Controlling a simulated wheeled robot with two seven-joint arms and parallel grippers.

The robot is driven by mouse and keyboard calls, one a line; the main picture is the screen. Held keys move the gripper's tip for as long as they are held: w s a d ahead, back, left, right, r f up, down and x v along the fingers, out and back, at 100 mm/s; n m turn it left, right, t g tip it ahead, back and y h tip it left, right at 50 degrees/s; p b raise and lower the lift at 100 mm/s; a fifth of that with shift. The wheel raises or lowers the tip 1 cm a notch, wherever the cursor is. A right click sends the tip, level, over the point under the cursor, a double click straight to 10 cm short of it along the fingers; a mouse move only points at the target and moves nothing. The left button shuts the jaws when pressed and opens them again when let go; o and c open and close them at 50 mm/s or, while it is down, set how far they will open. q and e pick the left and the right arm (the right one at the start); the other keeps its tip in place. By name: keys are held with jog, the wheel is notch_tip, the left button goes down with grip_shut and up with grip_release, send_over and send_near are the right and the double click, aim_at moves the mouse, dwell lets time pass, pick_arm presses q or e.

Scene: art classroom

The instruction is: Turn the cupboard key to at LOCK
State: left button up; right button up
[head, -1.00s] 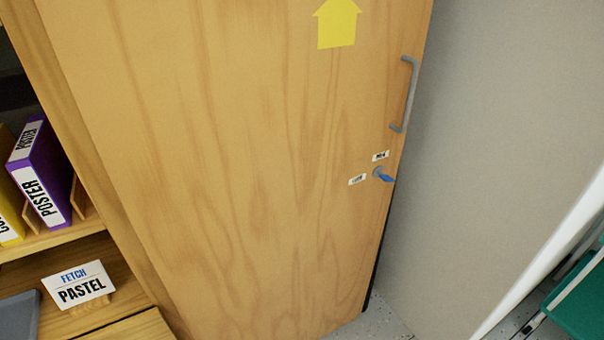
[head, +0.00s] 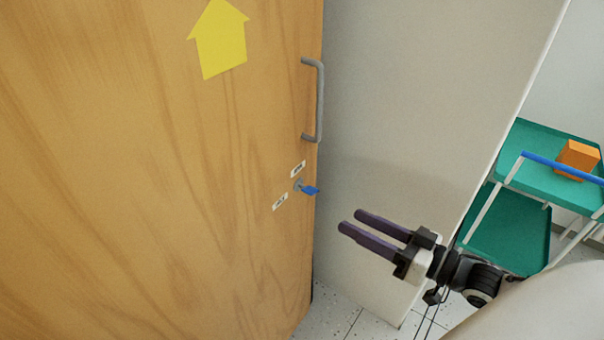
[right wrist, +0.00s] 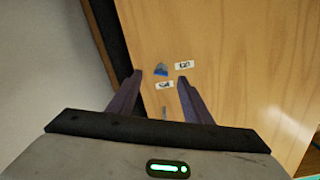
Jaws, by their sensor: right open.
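The cupboard door (head: 170,180) is wooden and looks closed. A blue key (head: 311,190) sits in the lock near the door's right edge, below a grey handle (head: 319,100). Two small white labels sit by the lock, one above (head: 298,169) and one to the lower left (head: 280,202); their text is too small to read. My right gripper (head: 350,220) is open and empty, to the lower right of the key and apart from it. In the right wrist view the key (right wrist: 161,70) shows ahead, between and beyond the fingertips. My left gripper is not in view.
A yellow arrow (head: 220,40) is on the door. A pale grey wall or panel (head: 410,100) stands right of the cupboard. Further right is a green trolley (head: 545,180) with an orange box (head: 577,160) on it. Speckled floor (head: 330,310) shows below.

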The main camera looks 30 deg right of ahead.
aim_at(315, 193)
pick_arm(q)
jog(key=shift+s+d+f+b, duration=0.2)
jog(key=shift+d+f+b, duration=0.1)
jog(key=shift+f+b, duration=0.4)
pick_arm(e)
jog(key=r+x, duration=0.2)
jog(key=x, duration=0.8)
jog(key=shift+w+r+y, duration=0.25)
jog(key=shift+w+y, duration=0.15)
jog(key=shift+w, duration=0.05)
